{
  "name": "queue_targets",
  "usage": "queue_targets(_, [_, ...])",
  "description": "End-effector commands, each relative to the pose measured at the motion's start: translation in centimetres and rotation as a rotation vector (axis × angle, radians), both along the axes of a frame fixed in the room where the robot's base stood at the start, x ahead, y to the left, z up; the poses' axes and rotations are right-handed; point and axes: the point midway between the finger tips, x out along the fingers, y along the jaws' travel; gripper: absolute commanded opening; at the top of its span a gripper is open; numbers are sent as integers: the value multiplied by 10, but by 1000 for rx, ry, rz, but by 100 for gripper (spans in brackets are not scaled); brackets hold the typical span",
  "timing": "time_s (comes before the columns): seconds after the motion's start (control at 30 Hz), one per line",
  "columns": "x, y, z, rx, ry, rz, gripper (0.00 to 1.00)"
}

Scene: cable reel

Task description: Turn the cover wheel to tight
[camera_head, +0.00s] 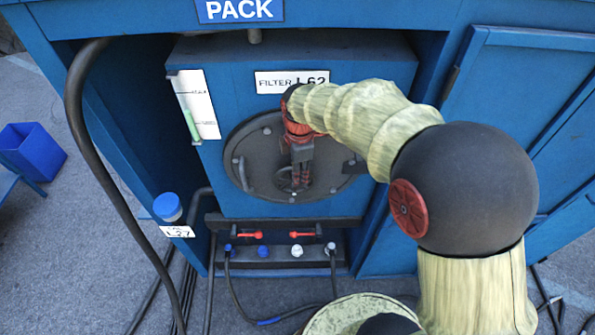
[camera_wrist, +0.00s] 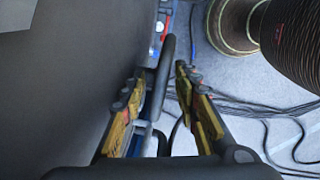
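The round dark cover (camera_head: 257,140) is on the front of the blue filter box marked L62 in the head view. A small dark spoked wheel (camera_head: 283,180) sits low on the cover, partly hidden by my gripper. My gripper (camera_head: 300,186) points down in front of the cover at the wheel. In the wrist view, my gripper (camera_wrist: 163,74) has its two fingers apart, with a dark bar (camera_wrist: 166,60) between them. The bar looks like the wheel's rim seen edge-on. A gap shows beside the right finger; I cannot tell whether the left finger touches the bar.
Below the cover is a ledge with two red valve levers (camera_head: 247,235) and capped ports. A gauge (camera_head: 197,105) and a blue-capped container (camera_head: 168,206) are at the left. A thick hose (camera_head: 88,140) runs down the left side. Cables lie on the floor.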

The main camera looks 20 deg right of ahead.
Motion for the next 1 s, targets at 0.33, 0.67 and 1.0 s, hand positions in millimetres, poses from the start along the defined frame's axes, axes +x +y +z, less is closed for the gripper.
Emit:
queue_targets(0.33, [0, 0, 0, 0, 0, 0, 19])
queue_targets(0.67, [0, 0, 1, 0, -2, 0, 0])
queue_targets(1.0, [1, -1, 1, 9, -7, 0, 0])
